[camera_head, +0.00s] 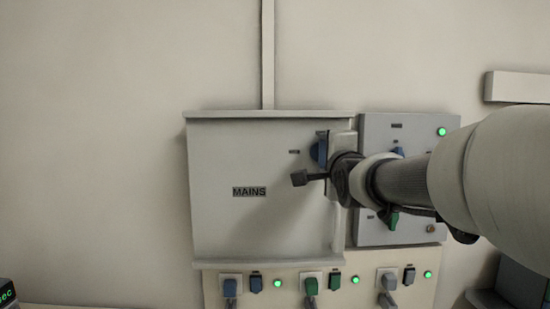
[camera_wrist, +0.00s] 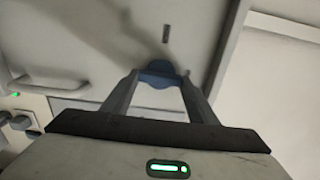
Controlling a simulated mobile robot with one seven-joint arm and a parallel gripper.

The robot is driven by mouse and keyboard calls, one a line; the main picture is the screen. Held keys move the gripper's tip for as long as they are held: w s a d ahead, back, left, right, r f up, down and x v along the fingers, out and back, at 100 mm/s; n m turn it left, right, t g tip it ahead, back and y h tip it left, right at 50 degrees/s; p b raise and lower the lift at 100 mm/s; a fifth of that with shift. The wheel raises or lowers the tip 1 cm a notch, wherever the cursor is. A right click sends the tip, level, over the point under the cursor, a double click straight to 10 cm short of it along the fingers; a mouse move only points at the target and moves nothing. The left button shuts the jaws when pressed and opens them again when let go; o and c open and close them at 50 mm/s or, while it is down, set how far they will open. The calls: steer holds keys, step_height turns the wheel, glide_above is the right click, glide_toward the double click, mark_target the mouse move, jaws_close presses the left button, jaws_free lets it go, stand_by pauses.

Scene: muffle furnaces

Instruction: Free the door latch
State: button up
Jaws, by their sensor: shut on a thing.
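A pale cabinet door marked MAINS (camera_head: 235,160) stands closed on the wall in the head view. A blue latch knob (camera_head: 318,150) sits near its right edge, partly hidden by my gripper (camera_head: 328,149). In the wrist view the blue knob (camera_wrist: 158,68) lies between the fingertips of my gripper (camera_wrist: 158,79), which is shut on it. A small dark mark (camera_wrist: 166,34) shows on the door beyond the knob. The knob's exact turn angle is hard to tell.
A grey box (camera_head: 383,130) with a green light and knobs stands right of the door, partly behind my arm. Below is a panel with several plugs, blue and green switches and green lights (camera_head: 278,284). A pale handle (camera_wrist: 48,84) shows at left in the wrist view.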

steer(key=shift+r, duration=0.1)
steer(key=o, duration=1)
steer(key=shift+o, duration=0.2)
steer(key=s, duration=1.7)
steer(key=shift+s, duration=0.2)
steer(key=s+f+n+g, duration=0.6)
steer(key=s+f+n, duration=0.25)
steer(key=f, duration=0.45)
steer(key=s+f+n+g, duration=0.6)
steer(key=s+f+n, duration=0.3)
steer(key=f, duration=0.4)
step_height(320, 180, up, 19)
steer(key=w+p, duration=0.1)
steer(key=p, duration=1.8)
steer(key=shift+a+r+n+p, duration=0.15)
steer(key=shift+a+n+p, duration=0.05)
steer(key=shift+n+p, duration=0.15)
